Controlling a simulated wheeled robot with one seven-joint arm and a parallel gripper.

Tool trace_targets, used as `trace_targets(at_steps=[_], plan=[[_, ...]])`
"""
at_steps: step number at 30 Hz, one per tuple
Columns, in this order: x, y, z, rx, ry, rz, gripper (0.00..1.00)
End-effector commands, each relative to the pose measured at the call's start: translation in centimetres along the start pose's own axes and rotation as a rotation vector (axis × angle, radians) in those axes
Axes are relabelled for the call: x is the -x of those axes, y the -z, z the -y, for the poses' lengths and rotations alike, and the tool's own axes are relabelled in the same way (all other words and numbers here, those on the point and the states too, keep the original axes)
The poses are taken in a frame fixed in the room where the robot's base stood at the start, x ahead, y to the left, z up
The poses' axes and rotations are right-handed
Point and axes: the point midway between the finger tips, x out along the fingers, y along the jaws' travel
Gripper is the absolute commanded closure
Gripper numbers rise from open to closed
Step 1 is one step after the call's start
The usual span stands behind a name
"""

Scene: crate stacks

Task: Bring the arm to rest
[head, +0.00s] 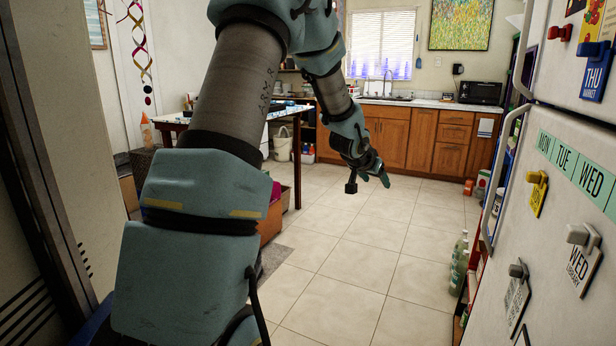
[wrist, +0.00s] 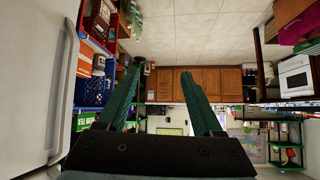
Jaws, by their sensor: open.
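My gripper (head: 368,177) is at the end of my arm, stretched forward in the head view and held above the tiled floor. In the wrist view my gripper (wrist: 163,95) shows two teal fingers spread apart with nothing between them. The wrist picture is turned upside down, with the floor at the top. The gripper touches nothing that I can see.
A white fridge (head: 560,140) with magnets stands close on the right. Bottles (head: 458,262) stand low beside it. A table (head: 235,113) is behind my arm on the left. Wooden cabinets (head: 420,140) line the back. The tiled floor (head: 370,240) between is clear.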

Motion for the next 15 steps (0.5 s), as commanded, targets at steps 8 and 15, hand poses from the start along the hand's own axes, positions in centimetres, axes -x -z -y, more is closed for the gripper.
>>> trace_targets(at_steps=[8,15], plan=[[14.5,-13.3,6.1,0.231,0.195,0.387,0.32],[24.8,-22.8,4.5,0.447,0.235,0.635,0.32]])
